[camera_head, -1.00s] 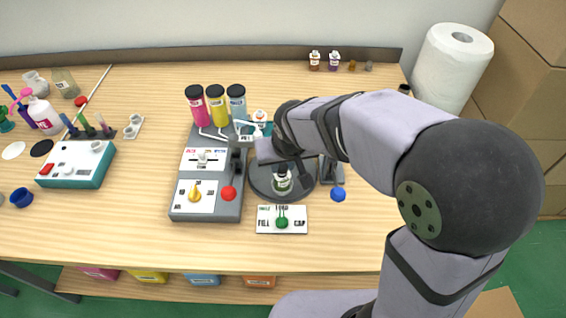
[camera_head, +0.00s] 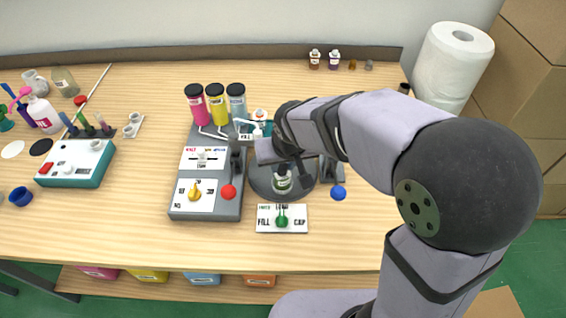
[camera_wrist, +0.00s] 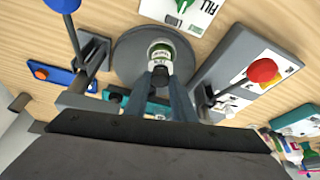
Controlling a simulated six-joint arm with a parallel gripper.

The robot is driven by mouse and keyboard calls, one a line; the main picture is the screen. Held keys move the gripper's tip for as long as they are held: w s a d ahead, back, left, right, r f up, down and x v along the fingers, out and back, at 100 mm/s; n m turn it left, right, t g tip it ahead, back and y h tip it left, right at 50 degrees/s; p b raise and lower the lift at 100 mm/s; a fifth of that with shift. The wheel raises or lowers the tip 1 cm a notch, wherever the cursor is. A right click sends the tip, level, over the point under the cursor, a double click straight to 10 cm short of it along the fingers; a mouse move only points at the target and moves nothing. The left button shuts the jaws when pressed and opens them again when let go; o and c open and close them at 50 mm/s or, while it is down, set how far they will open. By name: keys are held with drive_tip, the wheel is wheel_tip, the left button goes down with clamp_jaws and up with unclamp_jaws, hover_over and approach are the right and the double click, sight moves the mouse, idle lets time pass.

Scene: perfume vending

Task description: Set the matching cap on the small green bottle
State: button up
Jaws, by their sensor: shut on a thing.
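The small green bottle (camera_head: 283,184) stands upright on the round dark turntable (camera_head: 263,187) in the head view; its pale label shows. In the wrist view the bottle (camera_wrist: 160,48) is seen between and just beyond my fingertips, over the grey disc (camera_wrist: 128,52). My gripper (camera_head: 282,163) is at the bottle's top, with its fingers (camera_wrist: 160,75) close together and shut on a small dark piece, apparently the cap. The fingers hide most of it, and whether it touches the bottle neck I cannot tell.
The dispenser (camera_head: 207,215) with pink, yellow and pale blue cylinders stands left of the turntable. A FILL/CAP panel (camera_head: 297,226) lies in front. A blue-knobbed lever (camera_head: 338,193) is at right. Two small bottles and loose amber (camera_head: 352,65) and grey (camera_head: 369,65) pieces sit at the back.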

idle(0.3)
drive_tip(key=o, duration=1.1)
drive_tip(key=shift+o, duration=0.6)
drive_tip(key=o, duration=0.4)
drive_tip(key=shift+c, duration=0.2)
drive_tip(key=shift+r, duration=0.15)
drive_tip(key=shift+r+p, duration=3.25)
drive_tip(key=shift+r, duration=0.35)
